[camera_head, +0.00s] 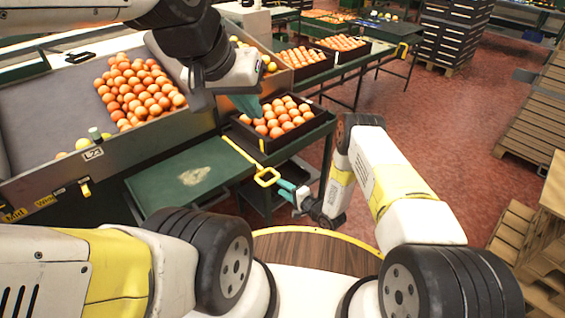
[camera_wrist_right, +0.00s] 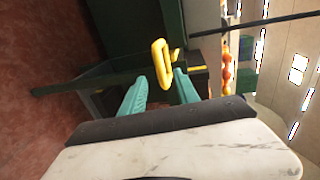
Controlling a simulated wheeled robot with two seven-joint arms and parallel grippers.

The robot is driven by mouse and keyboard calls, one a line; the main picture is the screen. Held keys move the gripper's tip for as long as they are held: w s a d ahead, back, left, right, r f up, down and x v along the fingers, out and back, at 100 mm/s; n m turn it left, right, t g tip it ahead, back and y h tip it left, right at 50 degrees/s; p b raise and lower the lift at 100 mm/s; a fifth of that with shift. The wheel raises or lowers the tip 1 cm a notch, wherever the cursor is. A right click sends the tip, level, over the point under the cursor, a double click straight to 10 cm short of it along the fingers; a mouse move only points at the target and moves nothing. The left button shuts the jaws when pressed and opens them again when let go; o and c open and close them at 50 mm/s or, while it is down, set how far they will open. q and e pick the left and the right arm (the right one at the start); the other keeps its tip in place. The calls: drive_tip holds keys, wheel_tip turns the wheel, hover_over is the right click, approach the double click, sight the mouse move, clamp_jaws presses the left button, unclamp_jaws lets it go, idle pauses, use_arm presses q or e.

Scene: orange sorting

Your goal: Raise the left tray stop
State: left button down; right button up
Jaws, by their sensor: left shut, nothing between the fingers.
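My right gripper (camera_head: 288,190) is open, its teal fingers apart at the yellow loop handle (camera_head: 267,177) of a thin yellow rod. The right wrist view shows the loop (camera_wrist_right: 161,62) just beyond and between the fingertips (camera_wrist_right: 158,85); I see no grip on it. The rod runs up and left to the edge of the green bench. My left gripper (camera_head: 247,104) is shut and empty above the near left corner of the black tray of oranges (camera_head: 263,146). A small yellow lever (camera_head: 85,187) is on the sorting table's front panel. No part is clearly marked as the left tray stop.
The grey sorting table (camera_head: 45,103) holds a pile of oranges (camera_head: 138,90). More orange trays (camera_head: 305,60) stand behind. Red floor (camera_head: 430,130) is open to the right, with wooden pallets (camera_head: 515,238) at the edge.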

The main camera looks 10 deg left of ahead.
sight(272, 180)
drive_tip(key=x, duration=0.7)
drive_tip(key=shift+w+a, duration=0.1)
drive_tip(key=shift+c, duration=0.3)
clamp_jaws()
drive_tip(key=shift+r, duration=0.1)
idle(0.9)
